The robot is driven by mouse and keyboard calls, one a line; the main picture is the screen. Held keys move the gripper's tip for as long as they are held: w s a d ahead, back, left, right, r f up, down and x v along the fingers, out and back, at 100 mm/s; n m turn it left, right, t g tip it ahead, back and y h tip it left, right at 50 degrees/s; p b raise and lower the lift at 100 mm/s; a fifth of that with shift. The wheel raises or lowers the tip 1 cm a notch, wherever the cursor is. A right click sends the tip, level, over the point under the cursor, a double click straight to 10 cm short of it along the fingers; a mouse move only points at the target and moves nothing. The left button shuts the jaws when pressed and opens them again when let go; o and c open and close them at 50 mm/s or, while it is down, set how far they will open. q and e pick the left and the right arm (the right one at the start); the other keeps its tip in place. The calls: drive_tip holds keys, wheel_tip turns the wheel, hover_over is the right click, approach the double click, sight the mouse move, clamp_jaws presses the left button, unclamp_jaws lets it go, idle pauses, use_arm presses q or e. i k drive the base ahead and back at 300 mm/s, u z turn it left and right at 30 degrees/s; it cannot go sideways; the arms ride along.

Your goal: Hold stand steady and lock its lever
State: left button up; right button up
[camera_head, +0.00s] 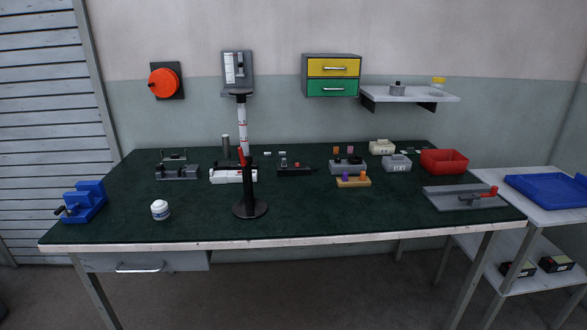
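The stand is an upright post on a round black base (250,208), near the front edge of the green table. Its lower post is black, and above it rises a white tube with red marks (243,130) topped by a flat dark disc (239,92). A small red lever (241,156) sits at the joint between the black post and the white tube. It looks close to upright against the post; I cannot tell whether it is locked. Neither of my grippers shows in the head view.
A white jar (160,210) stands left of the stand, with a blue vise (84,203) further left. A white device (233,176) lies just behind the stand. A grey plate with a red handle (465,198) lies right. The table's front middle-right is clear.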

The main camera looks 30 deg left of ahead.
sight(243, 163)
drive_tip(key=u, duration=0.15)
drive_tip(key=i, duration=0.9)
drive_tip(key=u, duration=0.6)
